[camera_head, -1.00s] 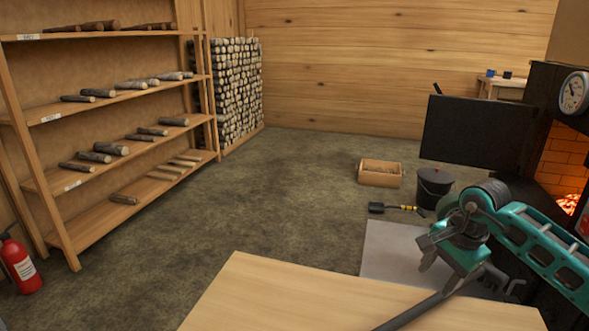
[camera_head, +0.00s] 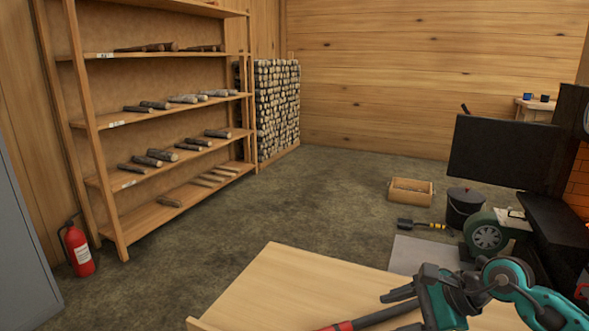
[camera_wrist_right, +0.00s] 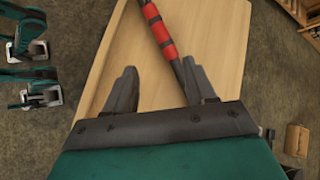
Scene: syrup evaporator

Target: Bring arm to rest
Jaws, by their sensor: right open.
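My right gripper (camera_head: 398,308) comes in from the lower right in the head view, low over the wooden table (camera_head: 275,275). Its two fingers point left. In the right wrist view the gripper (camera_wrist_right: 160,88) is open, with a gap between its fingers. A dark rod with red bands (camera_wrist_right: 160,30) lies on the table there and runs down to the right finger, partly hidden behind it. I cannot tell whether they touch. The rod's red grip (camera_head: 335,326) also shows at the bottom of the head view. My left gripper is not in view.
A black open door (camera_head: 505,153) and a dark firebox stand at the right. A black bucket (camera_head: 464,207), a wooden box (camera_head: 410,191) and a small shovel (camera_head: 425,226) are on the floor. Shelves with logs (camera_head: 160,155) and a fire extinguisher (camera_head: 78,249) stand left. The middle floor is clear.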

